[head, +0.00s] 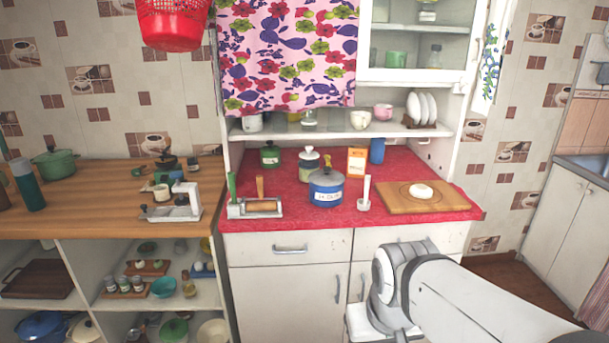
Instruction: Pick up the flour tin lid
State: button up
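Several lidded containers stand on the red oilcloth (285,203) of the cupboard's counter. A white canister (309,165) with a small knobbed lid stands near the middle. A dark green canister (270,157), also lidded, stands to its left. A blue lidded pot (326,190) with a white label stands in front of the white canister. The labels are too small to read, so I cannot tell which one is the flour tin or which lid belongs to it. My arm shows at the lower right, in front of the cupboard doors. My gripper's fingers are not in the picture.
A wooden board (418,198) with a round white item (421,191) lies at the counter's right. An orange box (357,161), a blue cup (377,150) and a rolling pin (262,205) on a stand are nearby. A flowered curtain (290,55) hangs above.

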aim_at(325, 176)
jog(key=i, duration=1.45)
jog(key=z, duration=0.6)
